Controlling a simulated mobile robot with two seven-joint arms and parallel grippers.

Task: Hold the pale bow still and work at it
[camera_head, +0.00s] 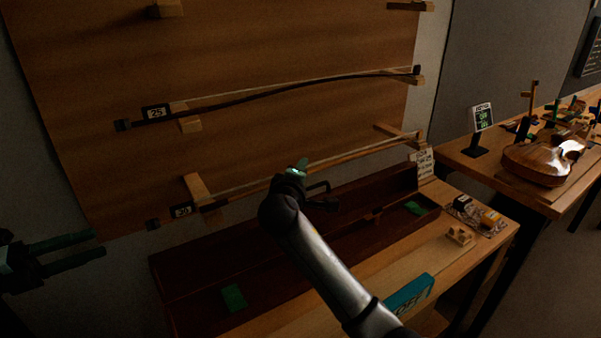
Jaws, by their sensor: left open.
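The pale bow (372,153) lies across wooden pegs on the brown wall board, with its dark frog end at the lower left and its tip at the upper right. My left gripper (98,246) is at the left edge, open and empty, apart from the bow's frog end. My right gripper (300,178) overlaps the middle of the bow in the head view and hides part of it. I cannot tell whether its fingers touch the bow or are closed on it.
A darker bow (270,93) hangs above, by a 25 label (155,112). Below is an open dark red case (200,280) on a bench, with green pieces inside. A teal box (409,293) sits at the bench front. A violin (540,163) lies on the right bench.

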